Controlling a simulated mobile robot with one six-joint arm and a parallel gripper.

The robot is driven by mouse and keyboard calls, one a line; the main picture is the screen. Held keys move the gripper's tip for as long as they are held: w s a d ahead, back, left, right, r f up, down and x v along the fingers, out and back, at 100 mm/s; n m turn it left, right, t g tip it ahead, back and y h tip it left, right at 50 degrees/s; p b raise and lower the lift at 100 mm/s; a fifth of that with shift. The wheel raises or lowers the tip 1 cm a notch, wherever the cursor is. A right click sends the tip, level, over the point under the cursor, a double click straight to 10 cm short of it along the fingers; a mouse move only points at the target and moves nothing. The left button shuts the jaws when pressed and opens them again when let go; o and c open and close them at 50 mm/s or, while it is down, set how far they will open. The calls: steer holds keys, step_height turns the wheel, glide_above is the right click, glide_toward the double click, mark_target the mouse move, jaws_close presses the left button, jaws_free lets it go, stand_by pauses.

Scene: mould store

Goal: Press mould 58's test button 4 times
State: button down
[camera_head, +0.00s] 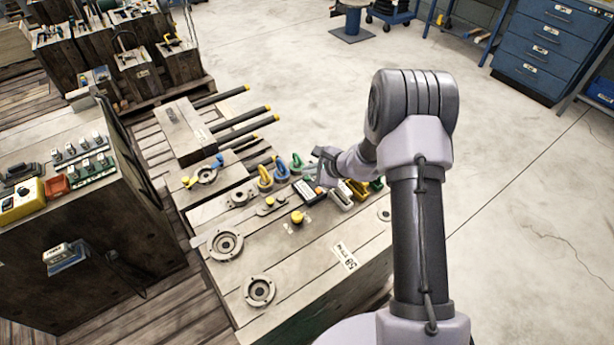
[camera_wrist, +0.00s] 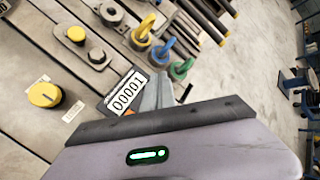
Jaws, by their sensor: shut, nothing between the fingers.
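Mould 58 (camera_head: 285,262) is a wood-coloured block with a white "58" label on its top. A dark counter (camera_head: 306,191) with a white digit window sits on its top; it also shows in the wrist view (camera_wrist: 124,92), with digits that look like zeros and a one. A small orange patch shows at the counter's edge, mostly hidden by my gripper. A round yellow knob (camera_head: 297,217) stands nearer on the top, beside small labels; it also shows in the wrist view (camera_wrist: 44,95). My gripper (camera_head: 320,162) is shut and empty, its fingertips (camera_wrist: 158,80) over or beside the counter; contact is unclear.
Yellow, blue and green eyelets (camera_head: 281,168) stand behind the counter. Round flanged rings (camera_head: 259,291) lie on the near top. Another mould with a yellow box (camera_head: 22,200) stands at left. Dark rods with yellow tips (camera_head: 240,117) stick out behind. Open floor lies to the right.

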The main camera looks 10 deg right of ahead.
steer(key=shift+r, duration=0.15)
step_height(320, 180, up, 5)
steer(key=p, duration=0.2)
steer(key=shift+p, duration=0.35)
stand_by(2.4)
step_height(320, 180, up, 4)
steer(key=shift+f, duration=0.15)
steer(key=b, duration=0.6)
glide_above(309, 181)
step_height(309, 181, down, 8)
steer(key=shift+f, duration=0.45)
